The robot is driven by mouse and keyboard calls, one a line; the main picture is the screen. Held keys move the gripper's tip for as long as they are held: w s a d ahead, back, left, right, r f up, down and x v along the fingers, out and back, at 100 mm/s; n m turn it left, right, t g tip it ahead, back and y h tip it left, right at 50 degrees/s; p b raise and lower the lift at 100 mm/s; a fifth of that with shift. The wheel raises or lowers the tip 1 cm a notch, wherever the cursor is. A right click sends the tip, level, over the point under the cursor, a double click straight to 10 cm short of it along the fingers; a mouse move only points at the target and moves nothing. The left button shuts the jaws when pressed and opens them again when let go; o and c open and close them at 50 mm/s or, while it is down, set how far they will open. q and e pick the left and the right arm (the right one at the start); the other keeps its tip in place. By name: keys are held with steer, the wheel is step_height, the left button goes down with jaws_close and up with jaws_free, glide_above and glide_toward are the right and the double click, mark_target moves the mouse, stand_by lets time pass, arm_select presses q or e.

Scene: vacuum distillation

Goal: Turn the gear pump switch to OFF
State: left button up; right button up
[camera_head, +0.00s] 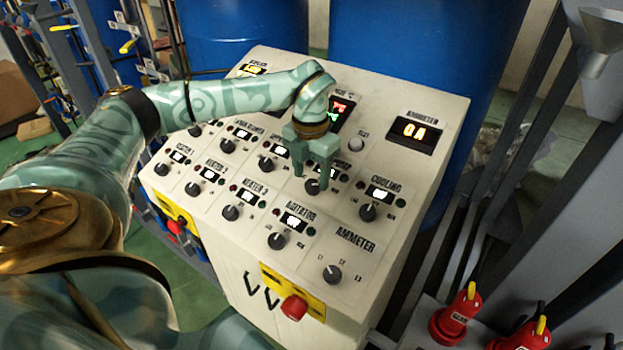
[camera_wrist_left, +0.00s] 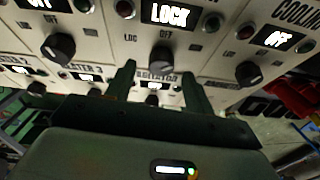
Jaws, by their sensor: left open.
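The control panel (camera_head: 300,225) carries rows of black rotary knobs under small lit displays. My left gripper (camera_head: 311,180) is open and empty, pointing down at a black knob (camera_head: 312,187) left of the COOLING knob. Its label is mostly hidden by the gripper, so I cannot read whether it is the gear pump switch. In the left wrist view, this knob (camera_wrist_left: 162,60) lies between and just beyond the fingertips (camera_wrist_left: 160,80). The display above it (camera_wrist_left: 170,14) appears to read LOCK. LOC and OFF marks show above the knob; its pointer direction is unclear. My right gripper is not in view.
The COOLING knob (camera_head: 368,212) is to the right and the AGITATOR knob (camera_head: 277,240) is below left. An AMMETER knob (camera_head: 332,273) and a red emergency button (camera_head: 294,307) lie nearer the front. Blue drums (camera_head: 400,45) stand behind the panel.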

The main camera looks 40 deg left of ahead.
mark_target(313, 188)
arm_select(q)
step_height(313, 188, down, 2)
steer(key=shift+f, duration=0.25)
steer(key=c, duration=1)
steer(key=shift+o, duration=0.2)
